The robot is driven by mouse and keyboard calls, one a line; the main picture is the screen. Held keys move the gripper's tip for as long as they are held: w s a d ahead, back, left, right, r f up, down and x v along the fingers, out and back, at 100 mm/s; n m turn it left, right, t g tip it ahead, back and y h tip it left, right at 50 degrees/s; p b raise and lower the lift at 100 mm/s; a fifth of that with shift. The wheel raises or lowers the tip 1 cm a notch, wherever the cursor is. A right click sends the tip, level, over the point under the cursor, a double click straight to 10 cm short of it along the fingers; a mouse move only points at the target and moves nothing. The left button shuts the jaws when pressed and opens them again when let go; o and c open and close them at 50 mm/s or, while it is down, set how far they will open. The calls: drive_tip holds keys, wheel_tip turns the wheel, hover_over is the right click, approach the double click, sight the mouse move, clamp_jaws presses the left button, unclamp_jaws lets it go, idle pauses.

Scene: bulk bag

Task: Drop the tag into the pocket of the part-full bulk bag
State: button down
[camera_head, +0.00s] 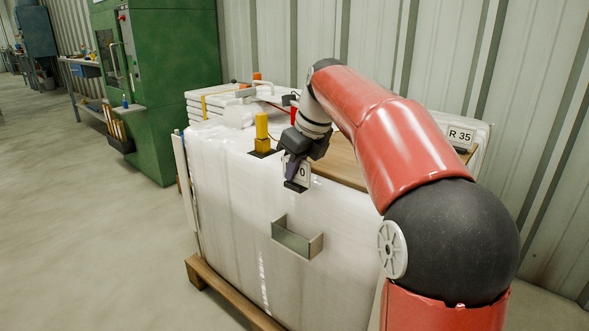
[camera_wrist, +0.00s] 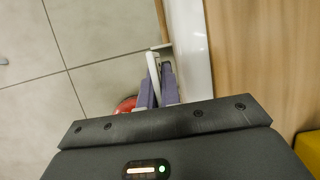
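My gripper (camera_head: 292,170) is over the near upper edge of the big white bag (camera_head: 230,200), above and apart from the open-topped pocket (camera_head: 297,244) on its front face. The gripper is shut on a pale tag (camera_head: 303,171), on which a dark "0" shows; the fingers hide the rest of it. In the wrist view the tag (camera_wrist: 153,66) shows as a thin white edge by the purple-grey fingers (camera_wrist: 160,88). The pocket looks empty from here, though its bottom is hidden.
A yellow block (camera_head: 262,132) stands on top at the left, beside a brown board (camera_head: 340,160). The bag stands on a wooden pallet (camera_head: 225,292). A green machine (camera_head: 165,80) is behind left; floor at left is clear.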

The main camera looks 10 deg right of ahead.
sight(310, 162)
drive_tip(key=shift+f+b, duration=3.6)
drive_tip(key=shift+b, duration=0.3)
drive_tip(key=c, duration=1.5)
unclamp_jaws()
drive_tip(key=shift+c, duration=0.2)
drive_tip(key=shift+r, duration=0.1)
drive_tip(key=p+v, duration=0.3)
drive_tip(key=v, duration=0.4)
drive_tip(key=shift+r, duration=0.35)
drive_tip(key=shift+s, duration=0.15)
